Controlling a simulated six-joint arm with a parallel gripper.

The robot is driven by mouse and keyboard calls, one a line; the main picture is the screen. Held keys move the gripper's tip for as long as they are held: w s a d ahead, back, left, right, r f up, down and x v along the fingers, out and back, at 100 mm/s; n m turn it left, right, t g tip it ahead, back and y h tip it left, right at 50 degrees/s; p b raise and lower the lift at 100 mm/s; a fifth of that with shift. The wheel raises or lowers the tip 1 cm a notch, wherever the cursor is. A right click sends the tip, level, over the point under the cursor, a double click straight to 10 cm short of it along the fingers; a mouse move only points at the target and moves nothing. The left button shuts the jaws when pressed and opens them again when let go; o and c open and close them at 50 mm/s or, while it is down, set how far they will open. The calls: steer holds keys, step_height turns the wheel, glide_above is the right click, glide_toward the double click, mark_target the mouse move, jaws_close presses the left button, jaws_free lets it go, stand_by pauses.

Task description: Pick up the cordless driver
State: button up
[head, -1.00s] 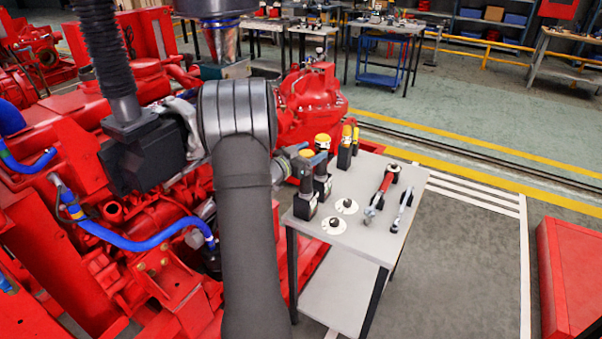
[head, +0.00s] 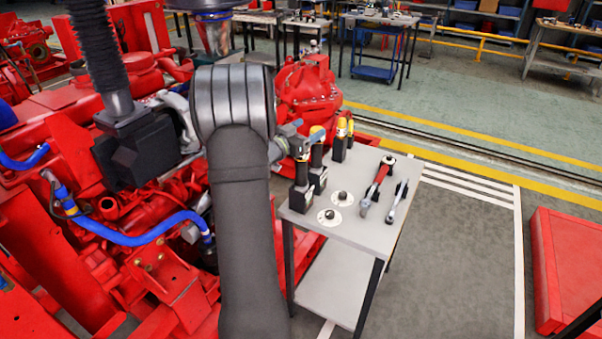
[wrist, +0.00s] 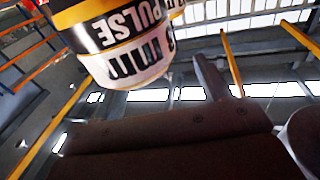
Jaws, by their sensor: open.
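Several upright black tools with yellow tops, which look like cordless drivers, stand at the back left of the small grey table. One (head: 302,186) is nearest, one (head: 318,168) is just behind it, and more yellow-topped ones (head: 340,142) stand farther back. My gripper (head: 298,138) is open at the height of the nearer tops, partly hidden behind my arm. I cannot tell whether it touches a driver. In the wrist view, a yellow, black and white body lettered "PULSE" (wrist: 120,45) is close at the upper left. A dark slab fills the bottom there.
The grey table (head: 345,222) also holds two white discs with black knobs (head: 330,215), a red-handled tool (head: 376,187) and a grey wrench (head: 397,202). The red engine (head: 130,215) crowds the left side. A red cabinet (head: 570,265) stands at right. The floor between is clear.

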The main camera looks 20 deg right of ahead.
steer(key=w+a+r+n+t+y, duration=0.1)
steer(key=w+a+n+t+y, duration=0.1)
steer(key=w+a+n+y, duration=0.4)
steer(key=w+a+r+n+t+y, duration=0.1)
steer(key=w+n+y, duration=0.6)
steer(key=w+n, duration=0.2)
steer(key=s+d+r+n+g+y, duration=0.1)
steer(key=s+d+r+n+g, duration=0.15)
steer(key=s+n+g, duration=0.45)
steer(key=s+d+r+n+g+y, duration=0.2)
steer(key=s+r+n+g, duration=0.3)
steer(key=s, duration=0.4)
steer(key=shift+g, duration=0.4)
steer(key=f, duration=1.3)
steer(key=shift+s+d, duration=0.15)
steer(key=shift+s, duration=0.05)
glide_above(301, 178)
steer(key=w, duration=0.2)
steer(key=shift+s+d+f, duration=0.1)
steer(key=shift+d+f, duration=0.05)
steer(key=shift+f, duration=1.2)
steer(key=shift+d+f, duration=0.15)
steer(key=shift+f, duration=1.2)
